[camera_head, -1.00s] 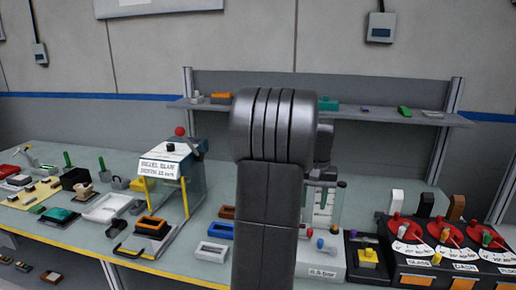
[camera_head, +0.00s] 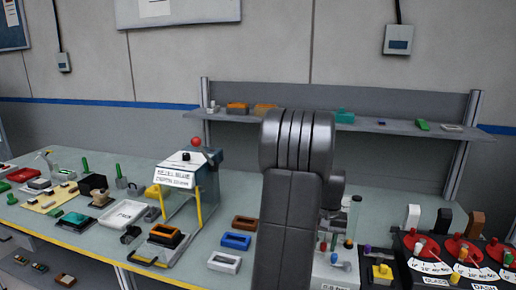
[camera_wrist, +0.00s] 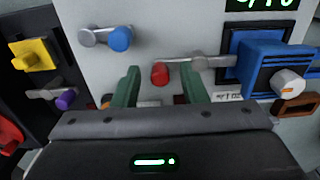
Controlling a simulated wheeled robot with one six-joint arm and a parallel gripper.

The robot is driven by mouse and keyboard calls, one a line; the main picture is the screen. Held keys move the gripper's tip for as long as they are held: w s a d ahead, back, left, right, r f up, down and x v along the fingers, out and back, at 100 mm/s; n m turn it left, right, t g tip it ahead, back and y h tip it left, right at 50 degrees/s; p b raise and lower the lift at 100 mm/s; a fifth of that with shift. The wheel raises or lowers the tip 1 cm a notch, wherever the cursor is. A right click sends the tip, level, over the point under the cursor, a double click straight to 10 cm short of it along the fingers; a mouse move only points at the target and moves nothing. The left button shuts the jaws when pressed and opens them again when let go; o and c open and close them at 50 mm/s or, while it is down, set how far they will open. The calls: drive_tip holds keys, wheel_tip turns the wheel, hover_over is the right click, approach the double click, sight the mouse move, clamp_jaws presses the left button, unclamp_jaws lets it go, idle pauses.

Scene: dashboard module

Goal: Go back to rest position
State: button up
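My gripper (camera_wrist: 160,80) shows in the wrist view with two green fingers apart and nothing between their tips. It faces a light grey panel (camera_wrist: 205,30) with a red knob (camera_wrist: 159,74) just beyond the fingers, a blue knob (camera_wrist: 120,39) to the upper left and a blue block (camera_wrist: 274,66) to the right. I cannot tell whether the fingers touch the panel. In the head view my arm stands upright in front of the bench (camera_head: 235,198) and hides the gripper and part of the panel device.
A press-like machine with yellow bars (camera_head: 199,200) stands left of my arm. Blue (camera_head: 236,241) and white (camera_head: 224,262) trays lie between them. Red dials (camera_head: 461,250) stand at the right. A shelf (camera_head: 385,126) runs behind. Several small parts crowd the bench's left side.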

wheel_tip(320, 180, up, 14)
wheel_tip(320, 180, down, 14)
drive_tip(key=shift+f, duration=0.1)
drive_tip(key=shift+s+a+m, duration=0.2)
drive_tip(key=shift+s+m, duration=0.25)
drive_tip(key=shift+m, duration=0.55)
drive_tip(key=shift+s+a+m+b, duration=0.15)
drive_tip(key=shift+m+b, duration=0.05)
drive_tip(key=shift+m, duration=0.4)
drive_tip(key=shift+s+a+m+b, duration=0.1)
drive_tip(key=shift+s+m+b, duration=0.05)
drive_tip(key=shift+m, duration=0.45)
drive_tip(key=m, duration=0.2)
drive_tip(key=s+a+m, duration=0.1)
drive_tip(key=shift+a+m+b, duration=0.1)
drive_tip(key=shift+m+b, duration=0.25)
drive_tip(key=shift+m, duration=0.05)
drive_tip(key=m, duration=0.1)
drive_tip(key=a+m, duration=0.1)
drive_tip(key=m, duration=0.2)
drive_tip(key=shift+s+a+b, duration=0.3)
drive_tip(key=shift+b, duration=0.05)
drive_tip(key=shift+w+a+m+b, duration=0.1)
drive_tip(key=shift+a+m+b, duration=0.3)
drive_tip(key=shift+m, duration=1.05)
drive_tip(key=shift+a+m+b, duration=0.1)
drive_tip(key=shift+a+m, duration=0.55)
drive_tip(key=shift+m, duration=0.8)
